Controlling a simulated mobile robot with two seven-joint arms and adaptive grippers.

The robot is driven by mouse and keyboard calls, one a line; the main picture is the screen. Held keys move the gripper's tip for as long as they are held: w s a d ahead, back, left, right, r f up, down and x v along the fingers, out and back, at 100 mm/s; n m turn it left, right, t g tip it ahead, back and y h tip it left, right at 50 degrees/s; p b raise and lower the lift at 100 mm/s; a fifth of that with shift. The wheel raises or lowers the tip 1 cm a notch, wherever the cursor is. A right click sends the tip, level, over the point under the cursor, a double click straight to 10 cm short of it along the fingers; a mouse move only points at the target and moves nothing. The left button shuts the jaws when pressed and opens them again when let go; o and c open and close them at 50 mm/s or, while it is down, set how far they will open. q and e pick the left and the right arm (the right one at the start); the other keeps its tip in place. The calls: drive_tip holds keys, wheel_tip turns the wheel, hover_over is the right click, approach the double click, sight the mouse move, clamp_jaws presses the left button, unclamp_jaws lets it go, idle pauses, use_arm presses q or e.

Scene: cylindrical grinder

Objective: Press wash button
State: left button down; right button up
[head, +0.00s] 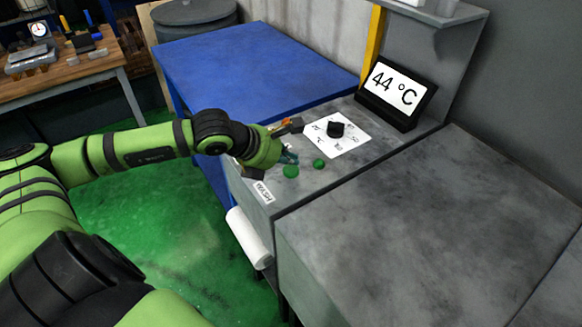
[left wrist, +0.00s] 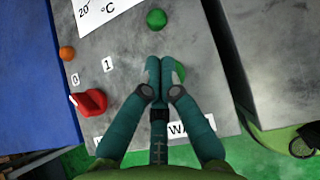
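Two green round buttons sit on the grey machine top. The nearer one (head: 291,171) is closest to the label reading WASH (head: 264,191); in the left wrist view this button (left wrist: 181,72) is partly hidden behind my fingers. The other green button (head: 319,163) lies further toward the dial and shows whole in the left wrist view (left wrist: 156,18). My left gripper (head: 291,157) is over the panel beside the nearer button. Its fingertips (left wrist: 160,64) are together with nothing between them. I cannot tell whether they touch the button. My right gripper is not in view.
A black dial (head: 336,130) on a white temperature plate and a display reading 44 °C (head: 396,92) stand behind the buttons. A red switch (left wrist: 90,102) and an orange button (left wrist: 67,53) are left of my fingers. A paper roll (head: 249,237) hangs at the front.

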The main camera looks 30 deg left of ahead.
use_arm(q)
drive_tip(key=shift+f, duration=0.1)
idle(0.8)
drive_tip(key=shift+f+b, duration=0.4)
drive_tip(key=shift+b, duration=0.5)
drive_tip(key=shift+f+b, duration=0.6)
drive_tip(key=shift+b, duration=0.25)
idle(0.4)
drive_tip(key=shift+r, duration=0.15)
idle(0.3)
drive_tip(key=shift+r+p, duration=0.3)
drive_tip(key=shift+r, duration=0.6)
